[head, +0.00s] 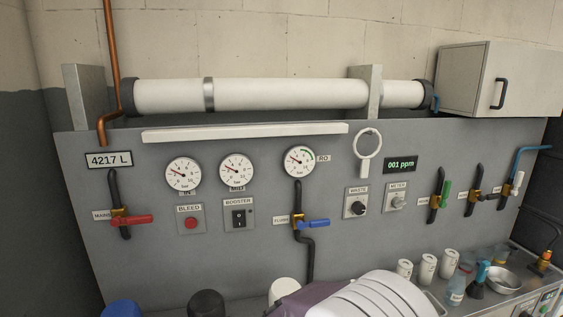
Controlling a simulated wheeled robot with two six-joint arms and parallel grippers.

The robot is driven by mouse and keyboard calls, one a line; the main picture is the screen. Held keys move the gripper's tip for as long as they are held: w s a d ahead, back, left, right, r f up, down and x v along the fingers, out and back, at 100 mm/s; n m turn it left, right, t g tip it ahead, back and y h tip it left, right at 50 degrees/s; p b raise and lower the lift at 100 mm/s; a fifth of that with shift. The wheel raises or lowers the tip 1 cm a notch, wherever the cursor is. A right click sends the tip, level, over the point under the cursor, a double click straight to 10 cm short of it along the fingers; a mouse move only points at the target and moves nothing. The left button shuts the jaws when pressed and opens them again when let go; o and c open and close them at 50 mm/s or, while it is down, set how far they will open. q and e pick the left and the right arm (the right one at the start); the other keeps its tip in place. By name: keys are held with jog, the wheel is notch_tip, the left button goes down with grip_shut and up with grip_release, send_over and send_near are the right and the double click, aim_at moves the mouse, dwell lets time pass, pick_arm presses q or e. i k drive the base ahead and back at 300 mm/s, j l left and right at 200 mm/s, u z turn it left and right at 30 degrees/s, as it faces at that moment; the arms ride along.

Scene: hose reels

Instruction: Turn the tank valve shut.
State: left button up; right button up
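Several lever valves sit on the grey panel, and their small labels at the right are too small to read, so I cannot tell which is the tank valve. A green-handled valve (445,194) has its lever upright, along its black pipe. Further right, a valve with a white handle (517,184) has its lever upright. A brass valve (472,197) stands between them; its handle is not clear. A red-handled valve (132,220) at the left and a blue-handled valve (314,223) in the middle have levers lying sideways across their pipes. Neither gripper is in view.
A bench at the lower right holds white cups (427,267), a bottle (457,288) and a shallow bowl (502,282). A magnifier-like ring (368,140) hangs on the panel. A cabinet (492,80) stands above right. Rounded caps (122,308) show at the lower left.

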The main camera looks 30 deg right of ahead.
aim_at(520, 175)
jog(key=l+z, duration=0.15)
jog(key=z, duration=0.3)
jog(key=l+z, duration=0.15)
jog(key=z, duration=0.3)
jog(key=i+l+z, duration=0.1)
jog(key=z, duration=0.3)
jog(key=l+z, duration=0.15)
jog(key=z, duration=0.3)
jog(key=i+z, duration=0.15)
jog(key=z, duration=0.3)
jog(key=i+l+z, duration=0.1)
jog(key=z, duration=0.35)
